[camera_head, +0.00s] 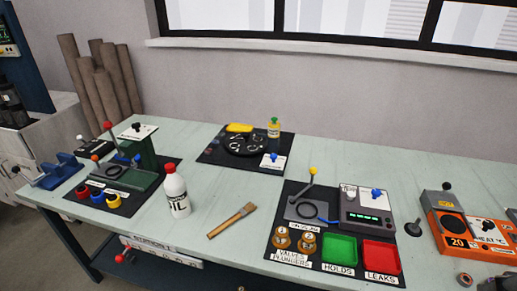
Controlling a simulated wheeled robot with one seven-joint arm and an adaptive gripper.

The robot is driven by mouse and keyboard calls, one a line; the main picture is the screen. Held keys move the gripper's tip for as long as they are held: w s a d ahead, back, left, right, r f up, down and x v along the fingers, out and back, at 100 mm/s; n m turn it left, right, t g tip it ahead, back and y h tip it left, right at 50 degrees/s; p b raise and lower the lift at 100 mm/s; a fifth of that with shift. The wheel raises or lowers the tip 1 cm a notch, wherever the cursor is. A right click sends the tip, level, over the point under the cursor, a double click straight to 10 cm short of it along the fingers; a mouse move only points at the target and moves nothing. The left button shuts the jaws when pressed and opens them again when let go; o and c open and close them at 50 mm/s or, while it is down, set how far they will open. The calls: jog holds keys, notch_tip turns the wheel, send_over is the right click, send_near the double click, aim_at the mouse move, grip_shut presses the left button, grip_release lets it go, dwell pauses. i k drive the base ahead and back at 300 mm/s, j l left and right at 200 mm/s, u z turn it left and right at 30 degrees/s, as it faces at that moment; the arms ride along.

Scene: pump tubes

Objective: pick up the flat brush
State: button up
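The flat brush (232,219) lies on the pale green tabletop near the front edge, in the middle of the head view. It has a wooden handle pointing to the lower left and darker bristles at the upper right. It lies between the white oil bottle and the black mat with the green and red trays. Nothing covers it. My gripper is not in view.
A white bottle with a red cap (176,192) stands left of the brush. A black mat with a green tray (339,248) and a red tray (381,256) lies to the right. The tabletop (215,188) around the brush is clear. An orange device (467,229) stands far right.

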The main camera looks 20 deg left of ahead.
aim_at(250, 207)
jog(key=u, duration=1.15)
jog(key=i, duration=0.4)
jog(key=j+z, duration=0.4)
jog(key=j, duration=0.4)
jog(key=i+z, duration=0.3)
jog(key=z, duration=0.15)
